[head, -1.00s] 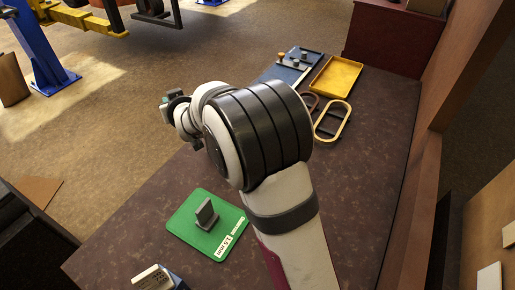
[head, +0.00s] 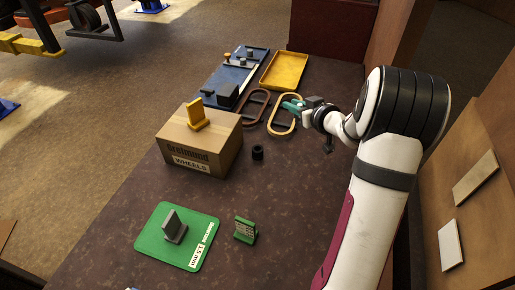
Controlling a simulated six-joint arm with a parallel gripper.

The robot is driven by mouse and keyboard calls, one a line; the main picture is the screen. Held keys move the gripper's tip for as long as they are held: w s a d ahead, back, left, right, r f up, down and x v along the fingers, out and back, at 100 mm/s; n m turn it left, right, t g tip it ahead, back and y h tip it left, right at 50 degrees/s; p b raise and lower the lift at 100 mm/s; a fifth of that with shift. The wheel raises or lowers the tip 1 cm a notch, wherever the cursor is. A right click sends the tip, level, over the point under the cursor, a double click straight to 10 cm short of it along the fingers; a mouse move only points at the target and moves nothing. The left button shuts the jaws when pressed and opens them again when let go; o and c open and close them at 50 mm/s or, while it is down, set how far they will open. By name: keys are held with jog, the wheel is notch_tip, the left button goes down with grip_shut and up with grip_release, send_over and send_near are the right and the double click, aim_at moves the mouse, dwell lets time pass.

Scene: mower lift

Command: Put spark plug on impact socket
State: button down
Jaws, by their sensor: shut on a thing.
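A short black cylinder, which looks like the impact socket (head: 257,153), stands upright on the dark bench, right of the cardboard box. My gripper (head: 292,104) is up and to the right of it, apart from it, over the tan oval ring. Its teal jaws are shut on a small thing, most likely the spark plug. That thing is too small and too hidden by the jaws to make out its shape or tilt.
A cardboard box (head: 200,148) with a yellow block (head: 198,115) on top stands left of the socket. Behind are a tan ring (head: 294,118), a brown ring (head: 244,115), a blue tray (head: 224,75) and a yellow tray (head: 304,69). A green mat (head: 151,240) lies in front.

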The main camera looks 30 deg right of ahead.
notch_tip(320, 180, down, 5)
send_over(257, 150)
jog(key=w, duration=0.3)
notch_tip(257, 150, down, 7)
jog(key=shift+w+d+f, duration=0.1)
jog(key=shift+d+f, duration=0.05)
jog(key=shift+f, duration=0.8)
jog(key=shift+w+d+f, duration=0.1)
jog(key=shift+f, duration=0.85)
jog(key=shift+f, duration=0.1)
jog(key=c, duration=0.8)
grip_release()
